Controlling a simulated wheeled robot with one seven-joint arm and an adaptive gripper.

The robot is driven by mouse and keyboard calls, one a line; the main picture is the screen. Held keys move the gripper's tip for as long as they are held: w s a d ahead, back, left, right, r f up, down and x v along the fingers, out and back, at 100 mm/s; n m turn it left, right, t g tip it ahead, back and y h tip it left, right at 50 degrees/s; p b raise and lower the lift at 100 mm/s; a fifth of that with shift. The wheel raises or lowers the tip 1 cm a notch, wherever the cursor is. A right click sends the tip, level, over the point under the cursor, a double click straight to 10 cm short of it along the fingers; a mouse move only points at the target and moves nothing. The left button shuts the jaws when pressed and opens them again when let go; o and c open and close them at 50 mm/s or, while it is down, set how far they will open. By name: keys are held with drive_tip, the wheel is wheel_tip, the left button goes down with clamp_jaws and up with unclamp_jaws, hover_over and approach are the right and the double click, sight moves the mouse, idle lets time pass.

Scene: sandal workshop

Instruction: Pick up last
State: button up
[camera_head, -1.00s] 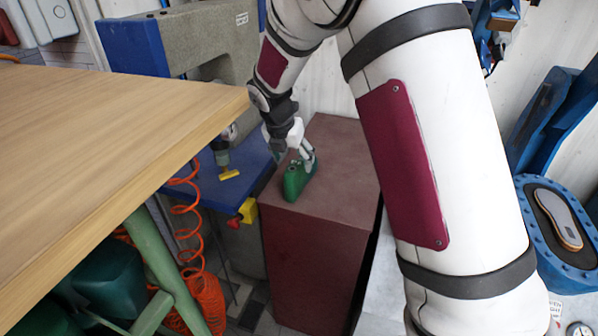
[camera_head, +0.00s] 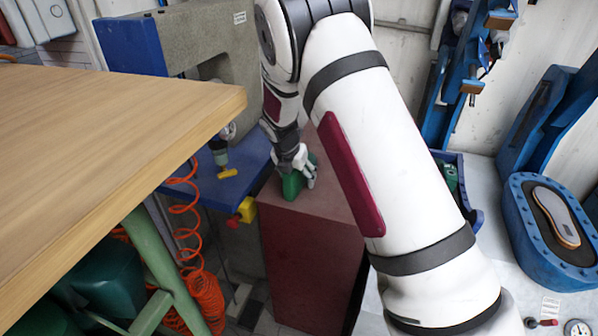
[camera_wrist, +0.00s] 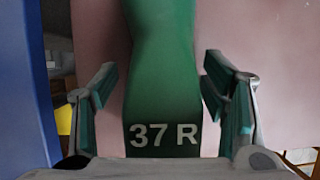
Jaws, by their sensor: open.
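The last (camera_head: 293,186) is green and sits on top of the reddish-brown block (camera_head: 312,250). In the wrist view the last (camera_wrist: 162,65) runs up the middle of the picture and bears the white marking "37 R" on its near end. My gripper (camera_head: 298,172) is over the last in the head view and partly hides it. In the wrist view my gripper (camera_wrist: 160,100) is open, with one finger on each side of the last. A gap shows between each finger and the last.
A wooden table (camera_head: 110,130) fills the left. A blue oval frame with an insole (camera_head: 557,217) stands at the right.

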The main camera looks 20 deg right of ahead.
drive_tip(key=c, duration=1.3)
drive_tip(key=shift+o, duration=0.2)
drive_tip(key=shift+r, duration=0.1)
